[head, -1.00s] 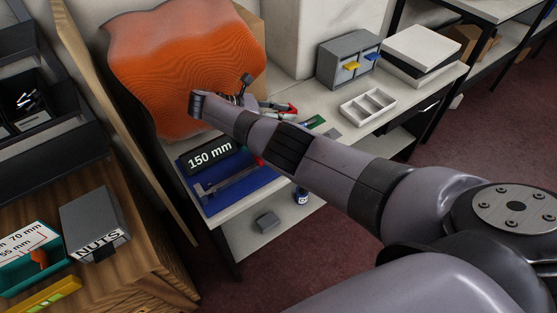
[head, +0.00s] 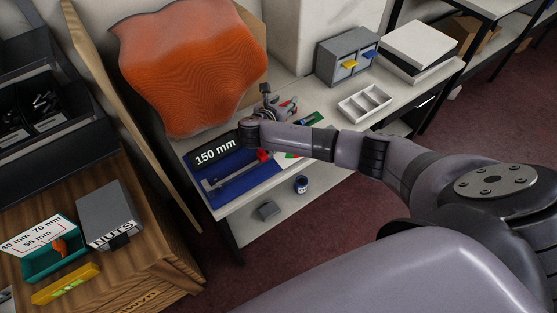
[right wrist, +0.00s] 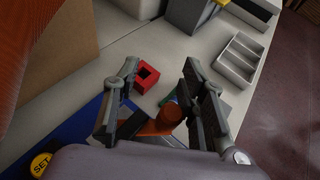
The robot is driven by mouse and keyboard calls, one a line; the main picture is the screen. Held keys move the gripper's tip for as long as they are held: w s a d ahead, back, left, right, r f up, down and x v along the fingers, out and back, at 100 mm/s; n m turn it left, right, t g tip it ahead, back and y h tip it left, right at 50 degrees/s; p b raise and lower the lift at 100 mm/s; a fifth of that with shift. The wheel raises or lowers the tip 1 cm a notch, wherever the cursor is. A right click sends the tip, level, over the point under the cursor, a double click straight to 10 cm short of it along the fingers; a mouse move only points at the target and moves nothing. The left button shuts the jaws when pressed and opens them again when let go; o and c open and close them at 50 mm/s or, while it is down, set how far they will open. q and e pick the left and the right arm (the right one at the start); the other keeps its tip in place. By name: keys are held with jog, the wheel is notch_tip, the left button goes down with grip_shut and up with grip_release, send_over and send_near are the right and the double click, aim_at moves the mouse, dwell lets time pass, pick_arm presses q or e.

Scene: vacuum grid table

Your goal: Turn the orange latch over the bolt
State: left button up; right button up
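In the right wrist view an orange piece (right wrist: 158,124), which looks like the latch, lies low between the fingers of my right gripper (right wrist: 160,70). It has a rounded upright part and an arm running down to the left. The fingers are apart, one on each side, and I see no grip on it. I cannot make out the bolt. In the head view my right gripper (head: 268,98) is small and partly hidden over the white bench. My left gripper is not in view.
A red block (right wrist: 146,76) with a square hole stands just beyond the fingers. A blue mat (head: 225,178) with a caliper and a "150 mm" sign (head: 215,152) are nearby. An orange rippled panel (head: 195,65) rises behind. A white divided tray (head: 365,102) sits to the right.

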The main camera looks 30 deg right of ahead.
jog(key=s+a+r+n+t+y+b, duration=0.1)
jog(key=s+a+r, duration=0.2)
jog(key=s+a, duration=0.25)
jog(key=s+a+r+n+t+y, duration=0.1)
jog(key=s+a+r, duration=0.2)
jog(key=s+a, duration=0.25)
jog(key=s+a+f+m+g+y, duration=0.2)
jog(key=s+f+m, duration=0.3)
jog(key=f, duration=0.3)
jog(key=s+a+f+m+g+y+b, duration=0.1)
jog(key=s+a+f+m+g+y, duration=0.1)
jog(key=s+f+m, duration=0.3)
jog(key=s+a+f+m+g+y+b, duration=0.1)
jog(key=s+f+m, duration=0.5)
jog(key=f, duration=0.6)
jog(key=shift+a+f+m+g+y, duration=0.4)
jog(key=shift+a+m+g+y, duration=0.45)
jog(key=shift+m+y, duration=0.5)
jog(key=shift+t, duration=0.25)
